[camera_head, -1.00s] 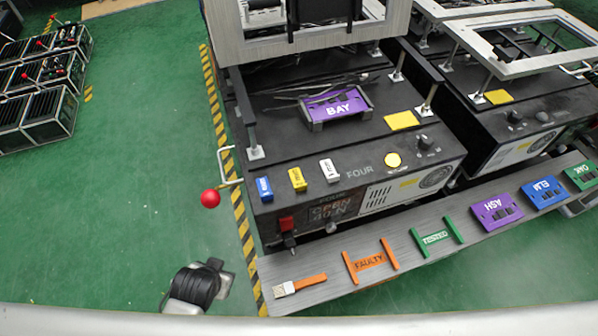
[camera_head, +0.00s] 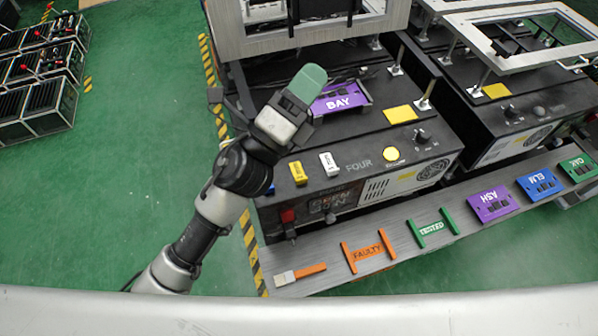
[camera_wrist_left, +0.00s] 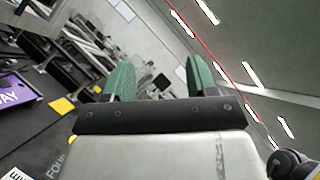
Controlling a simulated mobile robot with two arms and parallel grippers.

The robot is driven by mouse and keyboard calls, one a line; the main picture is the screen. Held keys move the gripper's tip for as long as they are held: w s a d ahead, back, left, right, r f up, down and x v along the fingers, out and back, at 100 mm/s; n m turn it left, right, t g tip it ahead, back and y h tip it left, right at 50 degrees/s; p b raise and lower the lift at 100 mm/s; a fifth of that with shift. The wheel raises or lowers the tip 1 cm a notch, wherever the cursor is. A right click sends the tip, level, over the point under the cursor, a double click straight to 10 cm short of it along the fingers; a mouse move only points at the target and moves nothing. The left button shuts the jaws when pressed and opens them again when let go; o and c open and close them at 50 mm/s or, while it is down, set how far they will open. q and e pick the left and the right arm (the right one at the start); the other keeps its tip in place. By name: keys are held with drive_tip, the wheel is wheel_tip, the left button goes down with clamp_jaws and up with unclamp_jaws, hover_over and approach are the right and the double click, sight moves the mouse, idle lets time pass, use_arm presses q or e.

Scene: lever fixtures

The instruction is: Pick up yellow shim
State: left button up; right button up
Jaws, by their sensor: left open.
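The yellow shim (camera_head: 298,172) is a small yellow block with dark lettering, lying on the front top edge of the black fixture marked FOUR. The white shim (camera_head: 328,164) lies just right of it. The blue shim (camera_head: 270,189) is mostly hidden behind my left arm. My left gripper (camera_head: 307,84) is raised above the fixture, beyond and above the yellow shim in the head view, in front of the purple BAY plate. In the left wrist view its two green fingers (camera_wrist_left: 160,78) stand apart with nothing between them. My right gripper is out of view.
A grey shelf (camera_head: 400,262) along the front holds an orange-handled brush (camera_head: 297,274), orange and green label brackets and coloured plates. A grey frame (camera_head: 310,30) stands over the fixture's back. A yellow pad (camera_head: 399,114) and yellow button (camera_head: 391,153) lie right.

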use_arm(q)
drive_tip(key=s+d+m+g+h, duration=0.5)
drive_tip(key=d+m+g, duration=0.3)
drive_tip(key=m+g, duration=0.8)
drive_tip(key=m+y, duration=2)
drive_tip(key=y, duration=0.2)
hover_over(298, 172)
wheel_tip(298, 172, down, 15)
drive_tip(key=shift+g, duration=0.4)
wheel_tip(298, 172, down, 5)
drive_tip(key=shift+r+p, duration=0.2)
drive_tip(key=shift+p, duration=0.15)
drive_tip(key=shift+f+p, duration=0.65)
drive_tip(key=shift+f, duration=2.15)
drive_tip(key=shift+c, duration=0.3)
